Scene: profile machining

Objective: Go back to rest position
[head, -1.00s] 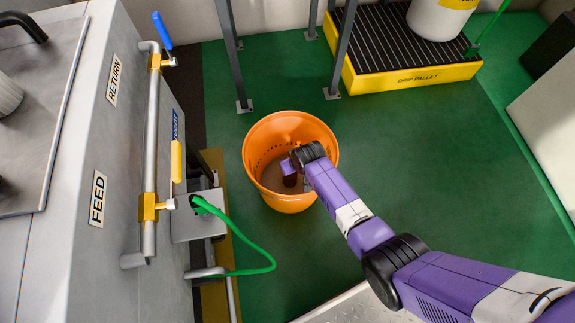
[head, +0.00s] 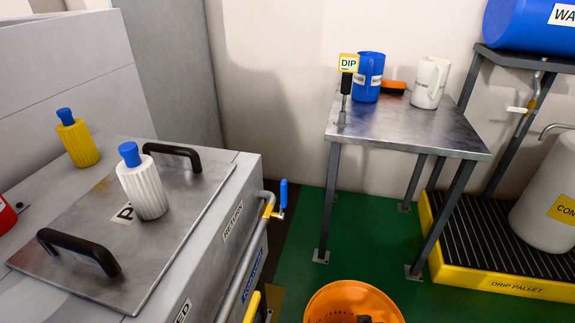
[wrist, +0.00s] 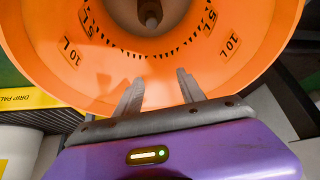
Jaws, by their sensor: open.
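My gripper (wrist: 160,92) shows in the wrist view with its two grey fingers apart and nothing between them. The fingers point into an orange bucket (wrist: 100,75) with 5 L and 10 L marks on its inner wall. A small dark round thing lies at the bottom of the bucket, too unclear to name. In the head view the orange bucket (head: 335,300) stands on the green floor at the lower edge, partly cut off. A dark piece of my arm shows at its inside; the gripper cannot be made out there.
A grey machine (head: 225,185) with a lid and handles stands left of the bucket. A metal table (head: 420,130) with a blue jug (head: 368,80) and a white jug (head: 430,82) stands behind. A yellow drip pallet (head: 500,282) is at right.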

